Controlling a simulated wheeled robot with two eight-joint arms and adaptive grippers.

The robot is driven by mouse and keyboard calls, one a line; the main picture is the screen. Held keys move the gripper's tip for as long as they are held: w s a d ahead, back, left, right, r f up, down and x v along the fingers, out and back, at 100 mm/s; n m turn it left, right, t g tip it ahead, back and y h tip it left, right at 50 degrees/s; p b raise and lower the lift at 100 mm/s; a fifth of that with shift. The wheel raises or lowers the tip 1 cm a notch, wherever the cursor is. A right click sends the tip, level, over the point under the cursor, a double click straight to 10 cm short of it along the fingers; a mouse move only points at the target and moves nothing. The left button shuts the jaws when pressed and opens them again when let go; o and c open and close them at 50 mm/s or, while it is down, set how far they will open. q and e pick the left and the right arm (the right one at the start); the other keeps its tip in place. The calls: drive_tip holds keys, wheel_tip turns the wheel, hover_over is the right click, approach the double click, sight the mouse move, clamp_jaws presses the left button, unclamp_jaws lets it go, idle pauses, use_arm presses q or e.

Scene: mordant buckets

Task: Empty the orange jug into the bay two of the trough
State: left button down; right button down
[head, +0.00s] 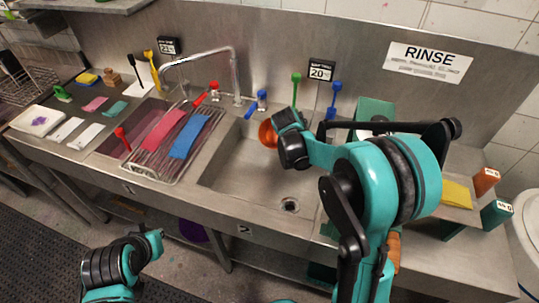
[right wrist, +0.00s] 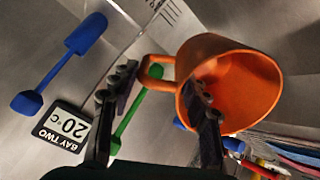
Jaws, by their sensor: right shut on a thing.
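The orange jug (head: 268,133) is over the back part of bay two (head: 238,178) of the trough, partly covered by my right gripper (head: 287,122). In the right wrist view the jug (right wrist: 250,85) has its open mouth partly facing the camera, and its handle is between the fingers of the right gripper (right wrist: 158,105). That gripper is shut on the jug. No liquid shows leaving it, and its contents cannot be made out. A drain shows in the bay's floor. My left gripper (head: 156,240) is low in front of the trough, and its fingers are unclear.
A wire rack (head: 160,168) with pink and blue cloths covers the bay on the left. A "20°C" sign (head: 320,70), green (head: 295,85) and blue (head: 333,95) utensils are at the back wall. A faucet (head: 236,75) stands behind the trough.

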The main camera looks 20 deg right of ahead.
drive_tip(key=w+d+r+g+y+p, duration=0.3)
drive_tip(key=w+d+g+y+p, duration=0.1)
drive_tip(key=w+g+p, duration=0.3)
drive_tip(key=shift+w+r+g+p, duration=0.3)
drive_tip(key=shift+w+p, duration=0.1)
drive_tip(key=shift+p, duration=0.9)
drive_tip(key=shift+d+f, duration=0.1)
